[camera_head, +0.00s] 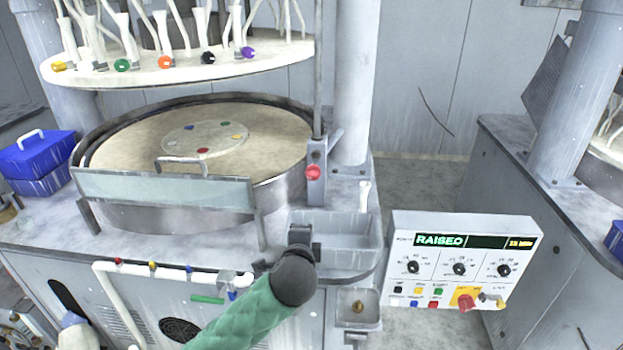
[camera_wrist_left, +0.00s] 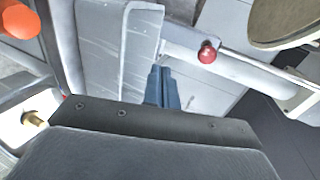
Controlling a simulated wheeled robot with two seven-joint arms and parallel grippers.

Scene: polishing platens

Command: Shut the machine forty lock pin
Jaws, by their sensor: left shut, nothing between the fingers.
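The lock pin, with a round red knob (camera_head: 313,172), sits in a grey bracket (camera_head: 316,190) beside a vertical rod at the right of the platen. The red knob also shows in the left wrist view (camera_wrist_left: 207,54), right of and beyond my fingertips. My left gripper (camera_head: 301,236) is over the front-left part of the grey sink, below and in front of the knob and apart from it. In the wrist view its dark fingers (camera_wrist_left: 162,82) are together and empty. How far the pin sits in its bracket is not clear. My right gripper is out of view.
The grey sink (camera_head: 350,228) lies under and beside my left gripper. The round platen (camera_head: 130,140) and its clear guard (camera_head: 160,190) stand left. The raised head (camera_head: 180,70) hangs above. The control panel (camera_head: 460,262), reading RAISED, is right. A blue box (camera_head: 38,155) stands far left.

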